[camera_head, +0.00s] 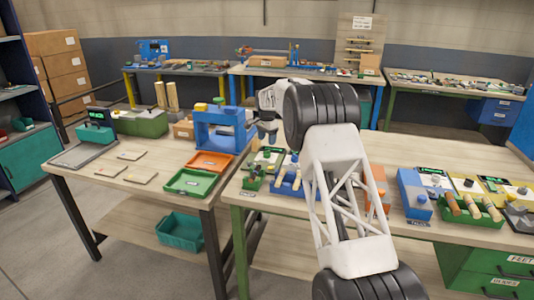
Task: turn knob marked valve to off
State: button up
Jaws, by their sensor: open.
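My gripper (268,137) hangs open and empty above the left part of the right-hand workbench (470,236). It is in front of the blue press-like frame's right side in the picture. Several small panels and boxes with knobs stand on this bench. A yellow panel (463,184) and a blue box (413,197) each carry a knob, to the right of my arm. The labels are too small to read, so I cannot tell which knob is marked valve. My arm hides the middle of the bench.
A green box with a display (268,157) stands near my gripper. On the left bench are an orange tray (211,153), a green tray (166,184) and the blue frame (199,131). A green holder with wooden handles (487,217) stands at the right. Flat wood pieces lie on the left bench.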

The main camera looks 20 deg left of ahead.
aim_at(267, 152)
jog(key=shift+f, duration=3.65)
jog(key=c, duration=0.9)
